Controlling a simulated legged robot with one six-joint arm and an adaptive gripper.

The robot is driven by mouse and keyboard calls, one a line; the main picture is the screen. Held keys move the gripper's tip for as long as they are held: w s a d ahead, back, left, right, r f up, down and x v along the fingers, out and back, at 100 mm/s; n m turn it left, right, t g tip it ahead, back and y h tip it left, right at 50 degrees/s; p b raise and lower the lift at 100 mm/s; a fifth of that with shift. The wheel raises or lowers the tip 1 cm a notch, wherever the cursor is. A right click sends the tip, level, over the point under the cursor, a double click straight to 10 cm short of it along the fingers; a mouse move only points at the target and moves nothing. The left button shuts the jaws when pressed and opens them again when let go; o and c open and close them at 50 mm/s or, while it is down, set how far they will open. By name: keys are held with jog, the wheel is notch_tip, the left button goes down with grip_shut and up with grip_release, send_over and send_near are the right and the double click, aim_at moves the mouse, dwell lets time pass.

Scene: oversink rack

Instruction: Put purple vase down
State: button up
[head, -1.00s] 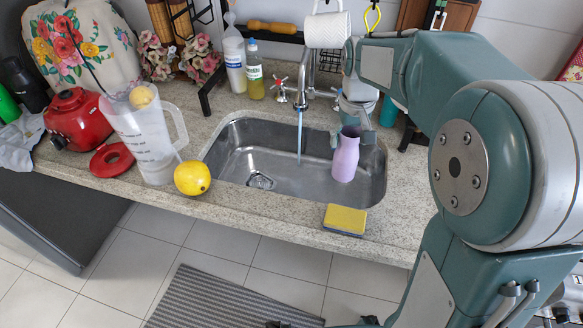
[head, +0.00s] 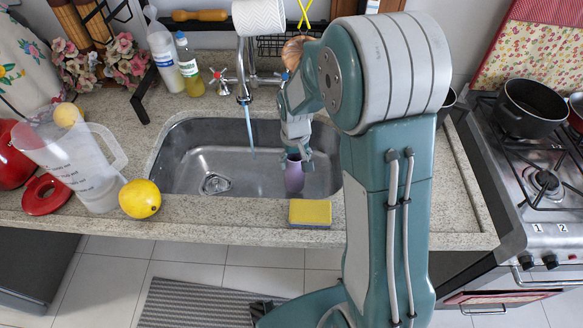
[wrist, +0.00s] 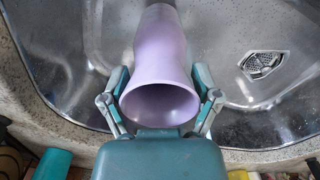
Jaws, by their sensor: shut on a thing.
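The purple vase (head: 294,177) is inside the right part of the steel sink (head: 232,176), close to its front wall. My gripper (head: 297,150) comes down on it from above and is shut around its upper part. In the wrist view the vase (wrist: 160,50) has its open mouth toward the camera, with one finger pressed on each side. The vase looks roughly upright. I cannot tell whether its base touches the sink floor.
The faucet (head: 243,80) stands left of my arm. A yellow sponge (head: 310,213) lies on the front counter edge, near the vase. A lemon (head: 140,199) and clear jug (head: 85,165) are at left. The stove (head: 540,180) is at right. The sink's left part is empty.

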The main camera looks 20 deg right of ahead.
jog(key=shift+f, duration=1.65)
jog(key=o, duration=1.1)
jog(key=shift+f, duration=0.1)
jog(key=shift+o, duration=0.2)
